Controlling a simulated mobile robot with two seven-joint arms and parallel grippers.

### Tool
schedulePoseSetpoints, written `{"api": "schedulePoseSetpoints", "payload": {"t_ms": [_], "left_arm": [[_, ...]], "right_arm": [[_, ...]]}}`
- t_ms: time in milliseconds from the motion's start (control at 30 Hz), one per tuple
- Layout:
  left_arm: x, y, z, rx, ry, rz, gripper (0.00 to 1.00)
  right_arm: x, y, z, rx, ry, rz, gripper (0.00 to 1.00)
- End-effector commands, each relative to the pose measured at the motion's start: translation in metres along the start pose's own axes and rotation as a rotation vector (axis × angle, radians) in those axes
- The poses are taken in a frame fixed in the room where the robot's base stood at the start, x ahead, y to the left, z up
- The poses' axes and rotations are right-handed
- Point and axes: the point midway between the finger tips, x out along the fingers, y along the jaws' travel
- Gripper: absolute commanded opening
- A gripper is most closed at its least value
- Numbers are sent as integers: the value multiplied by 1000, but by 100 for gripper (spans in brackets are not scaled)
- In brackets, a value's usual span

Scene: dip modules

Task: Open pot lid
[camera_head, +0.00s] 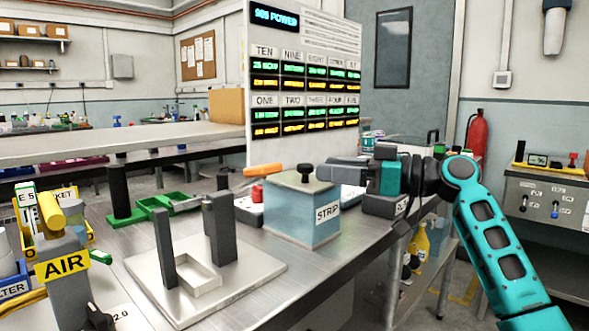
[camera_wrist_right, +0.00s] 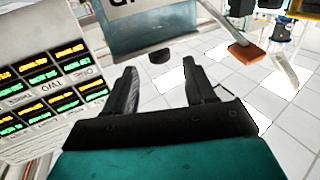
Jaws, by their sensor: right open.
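The pot is a blue-grey box labelled STRIP (camera_head: 318,229) on the metal bench in the head view. Its flat pale lid (camera_head: 283,184) lies on top, with a black knob (camera_head: 306,171) standing up from it. My right gripper (camera_head: 328,167) comes in from the right, just beside the knob at about its height. In the right wrist view, the open fingers (camera_wrist_right: 159,68) point towards the knob (camera_wrist_right: 160,56), which appears between the tips. No contact is visible. The box front (camera_wrist_right: 145,28) shows upside down there. My left gripper is not in view.
A pale fixture plate (camera_head: 245,277) with dark posts stands left of the box. An orange-handled tool (camera_head: 263,170) and a red knob are close behind the box. A yellow AIR station (camera_head: 62,267) is at far left. A tall display board (camera_head: 305,90) stands behind.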

Motion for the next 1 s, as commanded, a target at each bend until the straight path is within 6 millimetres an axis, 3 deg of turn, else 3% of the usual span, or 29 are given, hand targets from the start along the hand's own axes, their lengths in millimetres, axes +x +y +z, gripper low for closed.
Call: {"api": "schedulePoseSetpoints", "payload": {"t_ms": [200, 400, 800, 1000], "left_arm": [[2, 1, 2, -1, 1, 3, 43], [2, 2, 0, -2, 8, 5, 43], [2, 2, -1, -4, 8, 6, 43], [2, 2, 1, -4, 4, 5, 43]], "right_arm": [[46, 0, 0, 0, 1, -1, 55], [70, 0, 0, 2, 1, 1, 55], [77, 0, 0, 0, 0, 2, 55], [76, 0, 0, 1, 0, 2, 36]]}}
